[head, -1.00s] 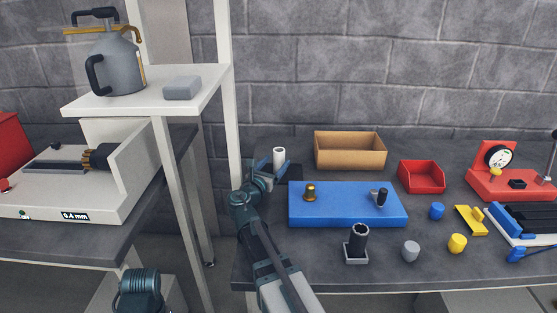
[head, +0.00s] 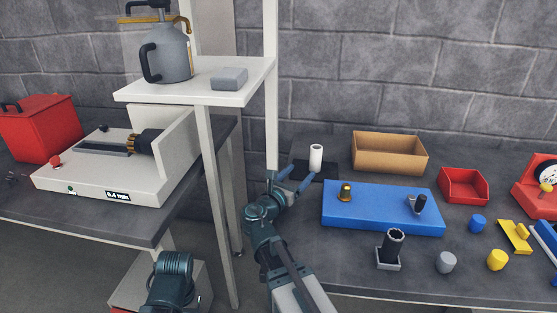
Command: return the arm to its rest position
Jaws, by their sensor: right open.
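My right arm reaches in from the bottom middle, and its right gripper (head: 300,176) is open and empty. Its two blue fingers point toward a white cylinder (head: 316,157) that stands upright on a black pad (head: 329,172). The fingers are on the near side of the cylinder and show a gap from it. A rounded dark part of my left arm shows at the bottom left; the left gripper is out of view.
The blue block (head: 383,215) with a brass piece (head: 345,192) lies right of my gripper. A dark socket (head: 391,248) stands in front. A cardboard box (head: 390,152) and red bin (head: 464,186) are behind. A white shelf post (head: 271,120) rises close on the left.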

